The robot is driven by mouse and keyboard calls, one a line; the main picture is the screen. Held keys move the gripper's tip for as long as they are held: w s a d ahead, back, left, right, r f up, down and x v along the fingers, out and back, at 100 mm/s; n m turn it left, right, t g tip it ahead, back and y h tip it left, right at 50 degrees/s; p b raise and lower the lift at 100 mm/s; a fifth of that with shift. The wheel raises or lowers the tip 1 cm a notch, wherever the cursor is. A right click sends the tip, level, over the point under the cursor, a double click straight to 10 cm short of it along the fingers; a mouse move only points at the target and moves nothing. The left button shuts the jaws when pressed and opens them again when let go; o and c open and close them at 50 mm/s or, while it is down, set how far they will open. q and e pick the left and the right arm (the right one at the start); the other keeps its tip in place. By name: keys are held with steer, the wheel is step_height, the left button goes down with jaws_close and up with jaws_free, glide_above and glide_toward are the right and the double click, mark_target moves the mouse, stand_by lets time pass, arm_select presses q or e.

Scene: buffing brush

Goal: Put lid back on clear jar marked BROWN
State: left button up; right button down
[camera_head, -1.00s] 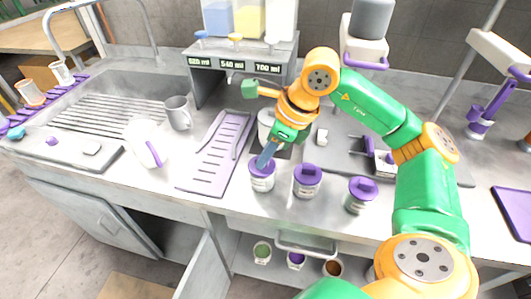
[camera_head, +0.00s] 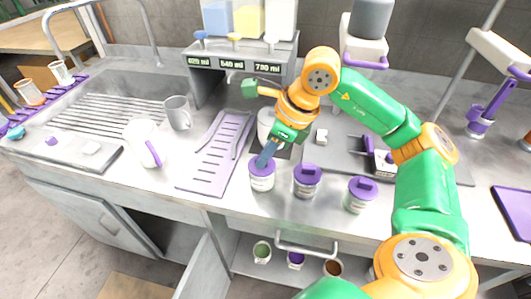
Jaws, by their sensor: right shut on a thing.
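Three clear jars with purple lids stand in a row on the counter. The left jar (camera_head: 262,179) is directly under my right gripper (camera_head: 266,158). Its purple lid (camera_head: 258,165) sits at the jar's mouth, partly hidden by the blue fingers, which are shut on it. I cannot tell whether the lid is fully seated. The middle jar (camera_head: 306,184) and the right jar (camera_head: 360,197) have their lids on. The jar labels are too small to read, so I cannot tell which is marked BROWN. My left gripper is not in view.
A purple drip tray (camera_head: 210,165) lies left of the jars. A white pitcher (camera_head: 143,142) and a grey mug (camera_head: 178,113) stand near the sink. Dispensers (camera_head: 236,65) stand behind. An open shelf below holds several small cups (camera_head: 296,260). The counter's front edge is close to the jars.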

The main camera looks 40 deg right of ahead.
steer(key=shift+f, duration=0.2)
stand_by(0.4)
steer(key=shift+c, duration=1.4)
jaws_free()
step_height(320, 180, up, 7)
steer(key=p, duration=0.6)
steer(key=shift+r, duration=0.15)
jaws_close()
